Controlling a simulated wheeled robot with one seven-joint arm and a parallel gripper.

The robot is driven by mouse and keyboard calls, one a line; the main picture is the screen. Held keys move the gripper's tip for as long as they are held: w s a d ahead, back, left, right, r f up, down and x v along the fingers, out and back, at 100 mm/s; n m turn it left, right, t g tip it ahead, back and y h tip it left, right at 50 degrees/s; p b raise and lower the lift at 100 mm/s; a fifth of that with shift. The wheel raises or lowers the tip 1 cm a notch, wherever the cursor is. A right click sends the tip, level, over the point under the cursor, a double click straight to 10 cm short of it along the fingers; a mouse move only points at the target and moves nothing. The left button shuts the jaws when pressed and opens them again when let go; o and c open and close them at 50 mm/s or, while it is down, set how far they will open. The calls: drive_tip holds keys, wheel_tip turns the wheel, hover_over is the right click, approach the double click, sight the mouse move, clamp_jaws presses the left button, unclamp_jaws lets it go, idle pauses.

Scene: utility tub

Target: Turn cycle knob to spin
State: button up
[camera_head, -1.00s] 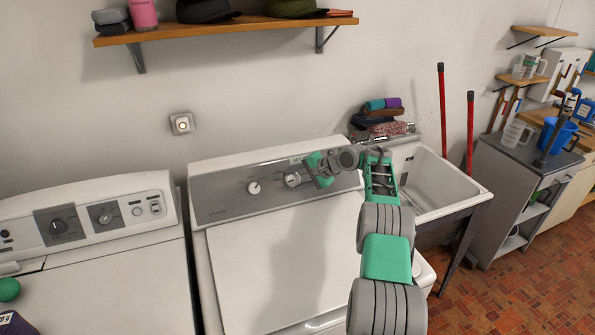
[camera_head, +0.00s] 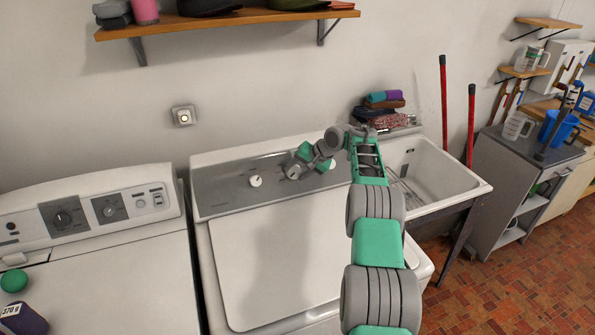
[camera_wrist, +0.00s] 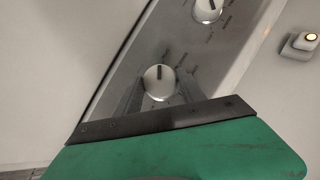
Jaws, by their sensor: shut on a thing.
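The washer in the middle has a grey control panel (camera_head: 220,190) with round white knobs. One knob (camera_head: 255,181) stands free at the left of the panel and also shows at the top of the wrist view (camera_wrist: 207,10). My gripper (camera_head: 294,171) is at the knob to its right. In the wrist view that knob (camera_wrist: 160,82) sits between my two finger tips, shut on its sides, with its dark pointer line towards the top of the picture. The small dial lettering cannot be read. In the head view my gripper mostly covers this knob.
A second white machine (camera_head: 90,275) stands at the left, with a green ball (camera_head: 14,281) on it. A utility tub (camera_head: 440,172) is at the right.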

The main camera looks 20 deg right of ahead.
drive_tip(key=shift+f, duration=0.15)
drive_tip(key=o, duration=1.4)
drive_tip(key=b+v, duration=0.1)
drive_tip(key=v, duration=0.7)
drive_tip(key=shift+b, duration=0.35)
